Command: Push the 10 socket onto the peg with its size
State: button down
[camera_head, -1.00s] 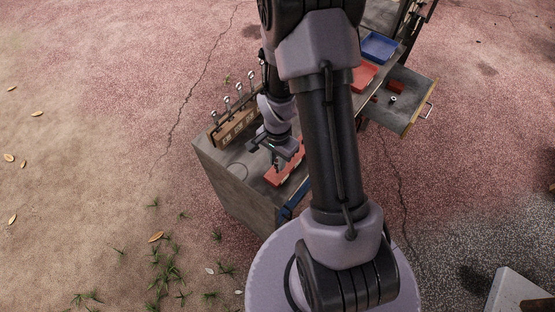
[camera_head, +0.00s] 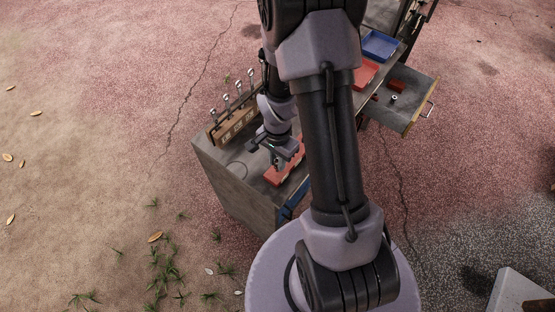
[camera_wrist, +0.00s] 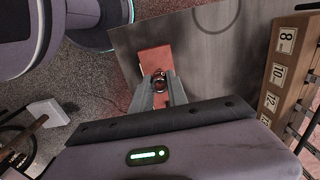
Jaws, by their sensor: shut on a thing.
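My gripper (camera_wrist: 160,88) is shut on a small dark, shiny round socket (camera_wrist: 160,78), seen between the fingertips in the wrist view. No size mark is readable on it. In the head view my gripper (camera_head: 276,158) is over the red tray (camera_head: 271,180) on the cart top, and the socket is too small to make out. The wooden rack (camera_wrist: 283,80) at the right of the wrist view carries size labels, including 8, 10 (camera_wrist: 278,74) and 12. In the head view the rack (camera_head: 236,126) stands behind and left of my gripper, apart from it.
The grey cart top (camera_head: 217,158) is bare in front of the rack, apart from a thin dark ring. Further back are another red tray (camera_head: 366,73), a blue tray (camera_head: 380,46) and an open drawer (camera_head: 407,112).

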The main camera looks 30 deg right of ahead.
jog(key=shift+f+b, duration=1.15)
jog(key=shift+f, duration=0.05)
jog(key=c, duration=1.2)
grip_release()
jog(key=shift+r, duration=0.1)
notch_tip(320, 180, up, 17)
jog(key=p, duration=0.7)
jog(key=shift+r+p, duration=0.2)
jog(key=shift+p, duration=0.1)
jog(key=s+a+r+n+t, duration=0.2)
jog(key=s+a+r+n, duration=0.1)
jog(key=a+r, duration=0.2)
jog(key=s+a+r+n+t+y, duration=0.1)
jog(key=s+a+r+n+t, duration=0.1)
jog(key=r, duration=0.7)
jog(key=s+a+r+n+t+y, duration=0.1)
jog(key=s+a+r+n, duration=0.3)
jog(key=s+a+r, duration=0.2)
jog(key=shift+s+a+r+n+t, duration=0.15)
jog(key=shift+a+r+n+t, duration=0.2)
jog(key=shift+a+r, duration=0.5)
